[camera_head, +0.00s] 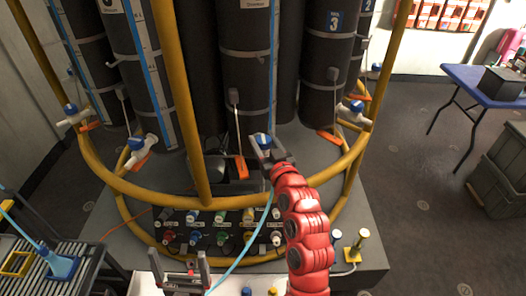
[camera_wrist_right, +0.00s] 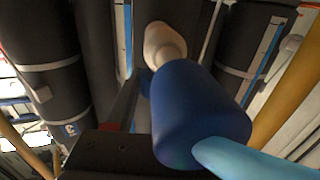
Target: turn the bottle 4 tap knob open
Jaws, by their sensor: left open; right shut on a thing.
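An orange lever (camera_head: 241,168) hangs just left of the right gripper. My left gripper (camera_head: 181,270) is open and empty, low in front of the connector panel (camera_head: 210,243).
A yellow tube frame (camera_head: 225,203) surrounds the bottles. Other blue-knobbed taps are at left (camera_head: 135,145) and right (camera_head: 355,108). A light-blue hose (camera_head: 245,247) runs down beside my right arm.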

